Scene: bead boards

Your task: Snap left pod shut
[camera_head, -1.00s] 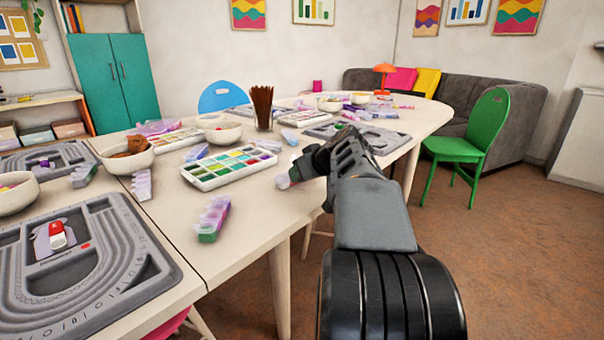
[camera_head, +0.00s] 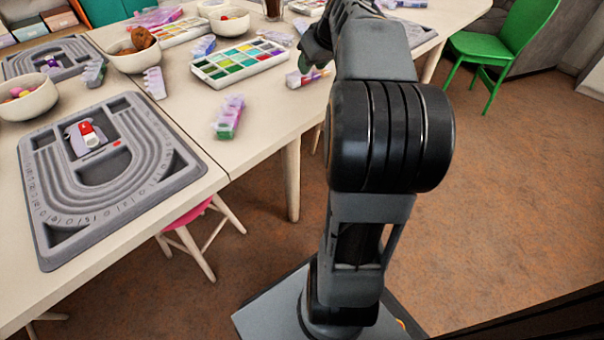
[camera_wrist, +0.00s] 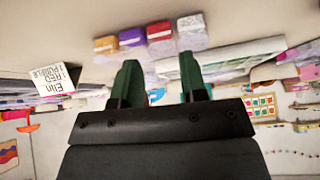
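Several small translucent pods with lilac lids lie on the table. One (camera_head: 228,117) lies near the front edge with a green end. Another (camera_head: 153,83) lies behind it to the left, and a greyish one (camera_head: 95,73) lies further left. I cannot tell which is the left pod, or how its lids stand. My gripper (camera_head: 314,52) is over the table's right part, close to a pod (camera_head: 296,78) with a coloured end. In the wrist view, my green fingers (camera_wrist: 158,70) are apart and empty.
A grey bead board (camera_head: 60,215) with a red-and-white item (camera_head: 88,134) lies at front left. A white palette (camera_head: 205,72) and bowls (camera_head: 28,105) stand behind.

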